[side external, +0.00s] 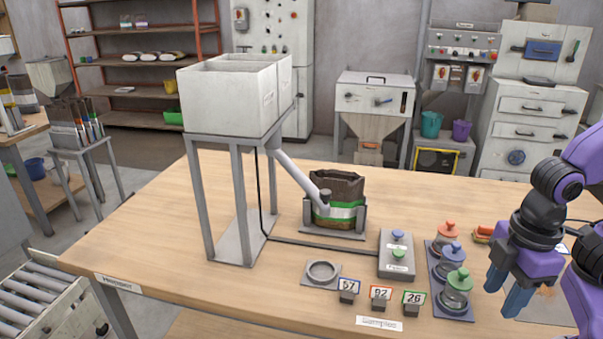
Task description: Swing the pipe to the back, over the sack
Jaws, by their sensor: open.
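A light grey pipe (292,174) slopes down to the right from under the white hopper (230,97) on its metal stand. Its lower end, with a dark knob (325,195), overlaps the left front of the sack in the picture. I cannot tell whether its mouth is over the opening or in front of it. The dark sack (348,188) with a green and white band stands upright and open-topped in a grey holder (361,218). My gripper (506,290) is open and empty, pointing down at the right, well away from the pipe and sack.
A button box (397,255), a ring on a plate (322,271), number tags (381,298) and a rack of lidded jars (452,270) stand between my gripper and the hopper stand. A black cable runs to the button box. The table's left front is clear.

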